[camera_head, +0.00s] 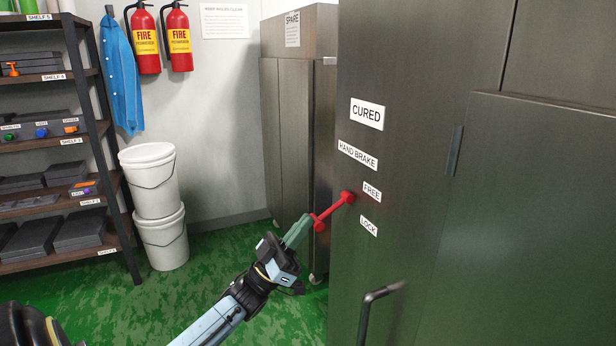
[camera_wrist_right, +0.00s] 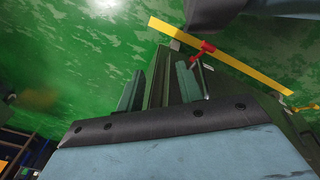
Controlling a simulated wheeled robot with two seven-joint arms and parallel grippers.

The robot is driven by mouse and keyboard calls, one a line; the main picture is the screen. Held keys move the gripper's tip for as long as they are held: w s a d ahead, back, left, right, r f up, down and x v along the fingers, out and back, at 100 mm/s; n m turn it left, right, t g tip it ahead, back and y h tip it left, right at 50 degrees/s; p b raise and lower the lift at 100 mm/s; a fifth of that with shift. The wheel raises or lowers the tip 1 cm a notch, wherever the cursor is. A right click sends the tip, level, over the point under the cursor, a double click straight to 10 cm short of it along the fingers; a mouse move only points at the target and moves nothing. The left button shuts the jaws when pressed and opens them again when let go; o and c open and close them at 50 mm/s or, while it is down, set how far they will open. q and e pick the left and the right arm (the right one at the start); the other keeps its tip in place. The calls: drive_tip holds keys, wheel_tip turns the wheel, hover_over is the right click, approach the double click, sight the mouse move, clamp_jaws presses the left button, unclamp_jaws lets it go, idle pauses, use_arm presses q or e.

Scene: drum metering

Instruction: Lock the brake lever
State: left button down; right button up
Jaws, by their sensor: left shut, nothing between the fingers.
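The red brake lever (camera_head: 334,208) is on the face of the grey steel cabinet marked CURED. It slants down and left from its pivot, beside the FREE label (camera_head: 372,191) and above the LOCK label (camera_head: 369,226). My left gripper (camera_head: 305,225) has its green fingers together, with the tips at the lever's free end. I cannot tell whether they touch it. My right gripper (camera_wrist_right: 160,85) shows only in the right wrist view, its green fingers apart. A red piece (camera_wrist_right: 204,50) shows beyond them; I cannot tell what it is.
A bent dark handle (camera_head: 375,297) sticks out at the lower middle right. A second cabinet (camera_head: 290,130) marked SPARE stands behind. White buckets (camera_head: 162,240) and a shelf rack (camera_head: 92,110) are at left. The green floor (camera_head: 220,262) between is clear. A yellow strip (camera_wrist_right: 225,55) crosses the right wrist view.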

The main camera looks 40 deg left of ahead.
idle(0.4)
